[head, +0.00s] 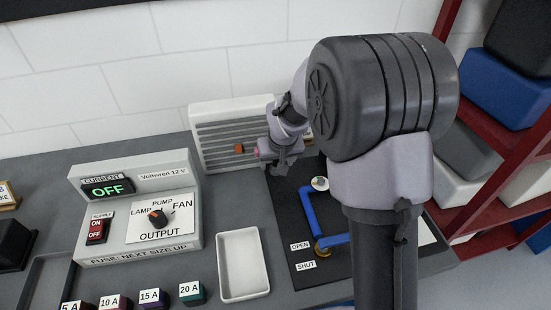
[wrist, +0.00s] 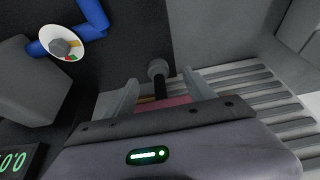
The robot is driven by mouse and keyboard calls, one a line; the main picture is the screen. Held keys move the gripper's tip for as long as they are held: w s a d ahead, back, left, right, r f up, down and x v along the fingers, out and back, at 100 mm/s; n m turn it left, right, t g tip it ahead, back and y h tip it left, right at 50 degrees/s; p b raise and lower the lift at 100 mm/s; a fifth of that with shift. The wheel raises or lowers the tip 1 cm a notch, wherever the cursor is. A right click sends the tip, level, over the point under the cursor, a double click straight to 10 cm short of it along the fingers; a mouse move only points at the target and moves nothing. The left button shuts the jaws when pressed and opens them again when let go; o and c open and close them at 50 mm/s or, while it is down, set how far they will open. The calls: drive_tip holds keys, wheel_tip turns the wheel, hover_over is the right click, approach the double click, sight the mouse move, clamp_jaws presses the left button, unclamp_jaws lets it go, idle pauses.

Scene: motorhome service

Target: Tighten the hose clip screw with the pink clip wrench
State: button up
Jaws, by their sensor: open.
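The pink clip wrench shows in the wrist view as a pink block (wrist: 168,102) between my fingers, beside a dark shaft with a round end. In the head view only a small pink patch (head: 258,153) shows beside my gripper (head: 281,167). My gripper (wrist: 160,92) is open, with one finger on each side of the pink part; I cannot tell whether they touch it. The hose clip screw appears as a grey head on a white dial (wrist: 62,46) with red and green marks, by the blue hose (wrist: 92,14). The dial (head: 320,183) also shows in the head view.
A Voltoren supply unit (head: 140,215) stands left, with a white tray (head: 243,263) and several fuses nearby. A red shelf (head: 500,165) stands right.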

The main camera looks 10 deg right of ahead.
drive_tip(key=b+x, duration=0.2)
drive_tip(key=x, duration=0.3)
drive_tip(key=shift+w+d+f, duration=0.1)
drive_tip(key=shift+w+d, duration=0.1)
drive_tip(key=shift+s+r, duration=0.1)
drive_tip(key=shift+r, duration=0.1)
drive_tip(key=shift+c, duration=0.4)
clamp_jaws()
